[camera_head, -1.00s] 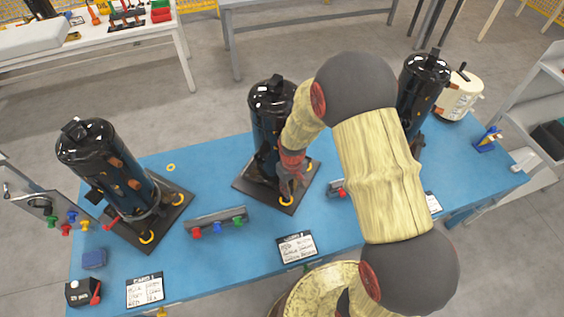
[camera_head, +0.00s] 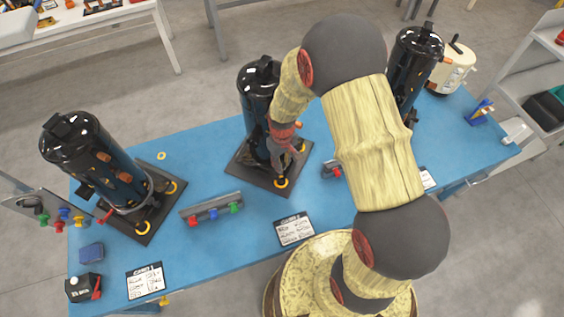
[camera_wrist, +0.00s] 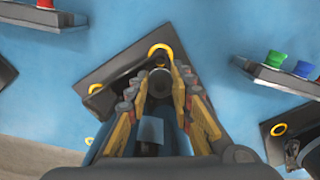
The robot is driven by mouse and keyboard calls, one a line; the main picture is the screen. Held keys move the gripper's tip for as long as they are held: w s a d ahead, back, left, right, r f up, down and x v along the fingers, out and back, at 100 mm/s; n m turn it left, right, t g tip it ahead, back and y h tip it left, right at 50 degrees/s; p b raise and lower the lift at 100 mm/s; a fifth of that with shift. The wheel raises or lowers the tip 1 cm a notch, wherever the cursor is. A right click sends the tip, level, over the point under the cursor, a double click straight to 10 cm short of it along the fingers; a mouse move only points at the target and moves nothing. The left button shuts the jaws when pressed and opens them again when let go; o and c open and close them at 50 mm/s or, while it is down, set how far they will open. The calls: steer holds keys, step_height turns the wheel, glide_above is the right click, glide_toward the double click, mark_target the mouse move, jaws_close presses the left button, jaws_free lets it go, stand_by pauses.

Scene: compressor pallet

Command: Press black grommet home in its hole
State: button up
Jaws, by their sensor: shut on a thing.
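My gripper (camera_head: 279,168) reaches down in front of the middle black compressor (camera_head: 258,100), close to the front corner of its dark base plate (camera_head: 240,172). In the wrist view, the fingers of my gripper (camera_wrist: 160,82) are closed around a small dark round piece, which looks like the black grommet (camera_wrist: 160,79). Beyond the fingertips a yellow ring (camera_wrist: 161,49) shows at the plate's corner, partly hidden by the fingers; it also shows in the head view (camera_head: 281,184). I cannot tell whether the grommet touches the plate or its hole.
A rack with coloured pieces (camera_head: 213,208) lies on the blue table (camera_head: 190,245) left of the plate. A lettered card (camera_head: 295,229) lies in front. Other compressors stand left (camera_head: 95,155) and right (camera_head: 412,65).

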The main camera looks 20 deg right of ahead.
steer(key=shift+f+b, duration=1.7)
steer(key=shift+f, duration=1.1)
steer(key=shift+f+b, duration=0.65)
steer(key=shift+f, duration=0.6)
steer(key=o, duration=1)
steer(key=shift+r, duration=0.1)
step_height(320, 180, up, 12)
